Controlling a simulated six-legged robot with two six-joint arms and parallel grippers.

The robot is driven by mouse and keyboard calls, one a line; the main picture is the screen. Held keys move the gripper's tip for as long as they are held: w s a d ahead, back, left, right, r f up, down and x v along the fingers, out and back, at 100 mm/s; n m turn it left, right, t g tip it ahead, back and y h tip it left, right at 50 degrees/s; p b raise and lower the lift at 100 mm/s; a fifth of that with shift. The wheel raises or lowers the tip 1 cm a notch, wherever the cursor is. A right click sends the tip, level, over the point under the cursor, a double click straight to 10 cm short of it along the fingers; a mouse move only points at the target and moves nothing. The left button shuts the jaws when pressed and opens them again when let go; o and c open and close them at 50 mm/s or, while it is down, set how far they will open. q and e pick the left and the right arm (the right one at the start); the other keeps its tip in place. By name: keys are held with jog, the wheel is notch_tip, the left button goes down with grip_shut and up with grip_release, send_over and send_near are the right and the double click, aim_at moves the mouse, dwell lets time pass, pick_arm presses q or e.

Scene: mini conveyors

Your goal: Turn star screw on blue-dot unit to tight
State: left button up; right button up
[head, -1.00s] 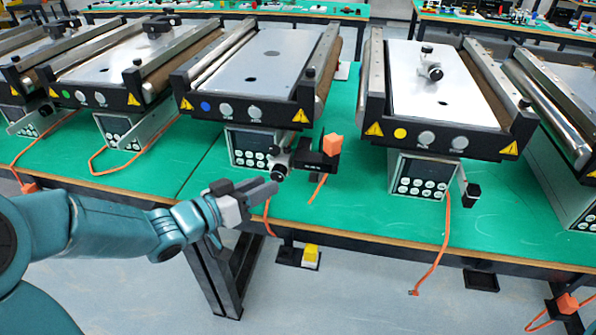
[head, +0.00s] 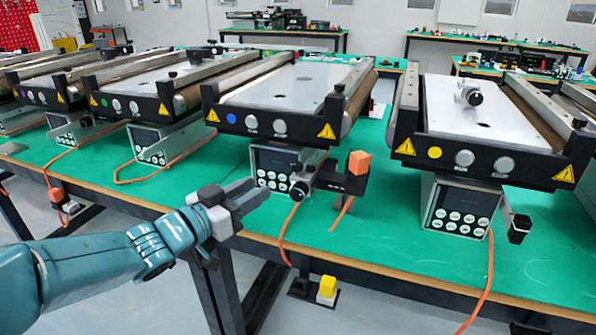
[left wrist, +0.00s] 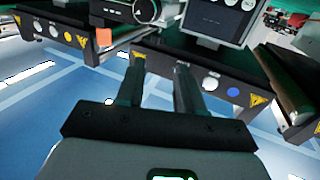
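The blue-dot unit (head: 285,88) is a small conveyor with a blue dot (head: 231,118) on its dark front bar and a control box (head: 274,167) below. A round dark knob (head: 299,190), likely the star screw, sits at the box's lower right. In the left wrist view, the blue dot (left wrist: 233,92) is right of my fingers, and a round knob (left wrist: 146,10) is at the top edge. My left gripper (head: 262,190) is left of the knob, apart from it. Its fingers (left wrist: 160,64) are parted and empty. My right gripper is out of view.
An orange block (head: 358,162) on a black bracket stands right of the knob. Yellow-dot (head: 434,152) and green-dot (head: 93,101) units flank this one. An orange cable (head: 286,230) hangs over the green table's front edge. Bare green tabletop (head: 375,225) lies to the right.

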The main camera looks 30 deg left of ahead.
aim_at(292, 169)
pick_arm(q)
jog(key=w, duration=0.4)
jog(key=w+d+b, duration=0.1)
jog(key=w, duration=0.3)
jog(key=w+d, duration=0.1)
jog(key=w, duration=0.4)
grip_shut()
